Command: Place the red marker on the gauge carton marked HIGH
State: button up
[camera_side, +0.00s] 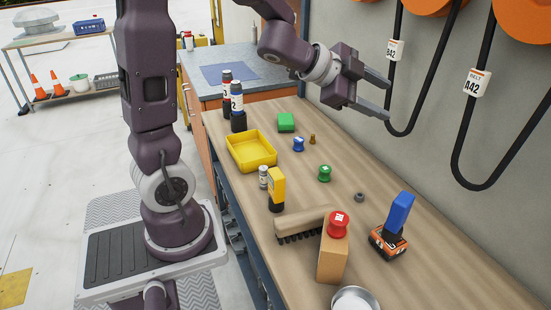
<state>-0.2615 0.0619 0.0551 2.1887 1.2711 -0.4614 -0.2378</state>
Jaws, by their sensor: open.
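A red marker (338,223), a squat spool shape with a white label on top, appears to stand upright on a tall brown carton (332,262) near the front of the bench. No HIGH marking can be read on the carton's visible faces. A similar blue marker (298,144) and a green marker (324,174) stand on the bench top farther back. My gripper (388,99) is open and empty, raised above the back of the bench near the wall, well away from the red marker.
A brush (305,222) lies against the carton's left. A blue-and-orange tool (398,222) stands to its right, a metal bowl (355,299) in front.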

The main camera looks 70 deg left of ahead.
jog(key=s+a+r+n+g+y, duration=0.25)
jog(key=s+n+y, duration=0.4)
jog(key=s, duration=0.65)
jog(key=s+d+f+n+g+h, duration=0.2)
jog(key=s+d, duration=0.2)
jog(key=s, duration=0.3)
jog(key=s+d+f+n+g+h, duration=0.2)
jog(key=s+d, duration=0.3)
jog(key=s, duration=0.3)
jog(key=shift+f, duration=0.25)
